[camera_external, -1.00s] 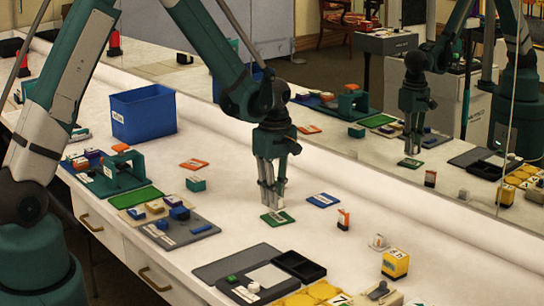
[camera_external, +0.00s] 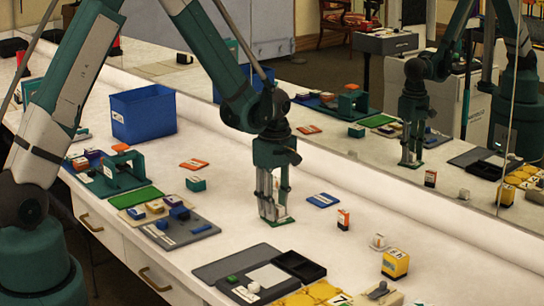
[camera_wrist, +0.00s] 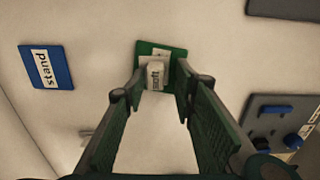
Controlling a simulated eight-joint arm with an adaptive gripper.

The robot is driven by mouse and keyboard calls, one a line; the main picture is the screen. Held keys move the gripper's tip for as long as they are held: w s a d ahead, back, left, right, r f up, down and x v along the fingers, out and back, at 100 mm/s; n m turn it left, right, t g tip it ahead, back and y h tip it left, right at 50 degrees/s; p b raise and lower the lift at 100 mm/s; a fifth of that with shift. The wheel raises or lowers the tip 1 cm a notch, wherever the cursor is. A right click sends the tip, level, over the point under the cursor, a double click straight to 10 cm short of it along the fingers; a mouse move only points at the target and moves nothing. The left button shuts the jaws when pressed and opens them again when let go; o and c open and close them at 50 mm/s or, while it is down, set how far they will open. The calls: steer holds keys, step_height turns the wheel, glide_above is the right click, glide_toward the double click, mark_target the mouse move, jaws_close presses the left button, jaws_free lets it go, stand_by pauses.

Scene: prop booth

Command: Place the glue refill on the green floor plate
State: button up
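The green floor plate (camera_wrist: 144,48) lies flat on the white table. It shows under my gripper in the external view (camera_external: 282,221), partly covered. A small pale block with a printed label (camera_wrist: 156,76), which looks like the glue refill, is over the plate in the wrist view and appears to stand on it. I cannot read its label fully. My gripper (camera_wrist: 159,66) is low over the plate, with its fingers on either side of the block and a gap visible on both sides. My gripper (camera_external: 273,215) points straight down in the external view.
An orange and white box (camera_external: 343,219) stands to the right. A grey tray with blue parts (camera_external: 178,228) lies to the left, and a blue bin (camera_external: 144,115) stands behind. A mirror runs along the back.

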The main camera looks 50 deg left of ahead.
steer(key=shift+r, duration=0.2)
step_height(320, 180, up, 12)
steer(key=p, duration=0.1)
steer(key=shift+p, duration=0.35)
stand_by(0.5)
stand_by(0.6)
steer(key=s+d+r+m+t, duration=0.3)
steer(key=s+r+m, duration=0.5)
steer(key=s+r, duration=0.75)
steer(key=s+d+r+m+t, duration=0.1)
steer(key=s+r+m+t, duration=0.1)
steer(key=s+m, duration=0.3)
steer(key=s+d+r+m+t, duration=0.2)
steer(key=s+m, duration=0.3)
steer(key=s, duration=0.9)
steer(key=shift+r, duration=0.65)
